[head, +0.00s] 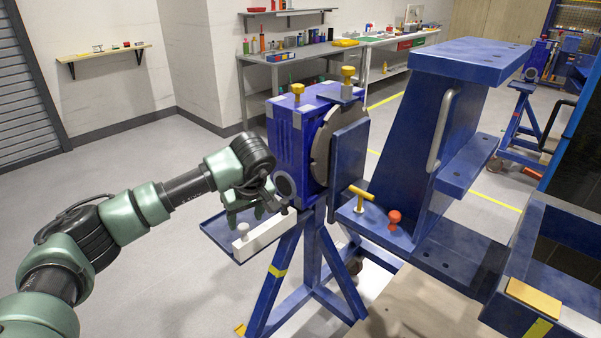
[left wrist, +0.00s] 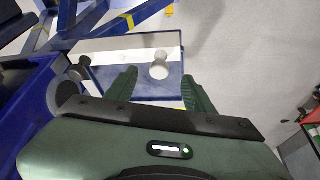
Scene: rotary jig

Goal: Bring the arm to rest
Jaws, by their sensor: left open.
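My left arm comes in from the left, and its left gripper (head: 247,210) hangs over the small blue tray (head: 214,229) on the jig stand. In the left wrist view the two green fingers of my left gripper (left wrist: 160,90) stand apart with nothing between them. A white bar (head: 262,236) with a white knob (head: 242,231) lies along the tray's edge. The white knob also shows in the left wrist view (left wrist: 159,66), just beyond the fingertips. The blue jig housing (head: 290,145) is right beside my wrist. My right gripper is not in view.
A blue bracket (head: 430,130) with a grey handle (head: 440,130) is mounted on the jig. A yellow T-handle (head: 361,193) and a red knob (head: 394,219) sit on its ledge. A blue bin (head: 560,240) stands at right. The floor at left is clear.

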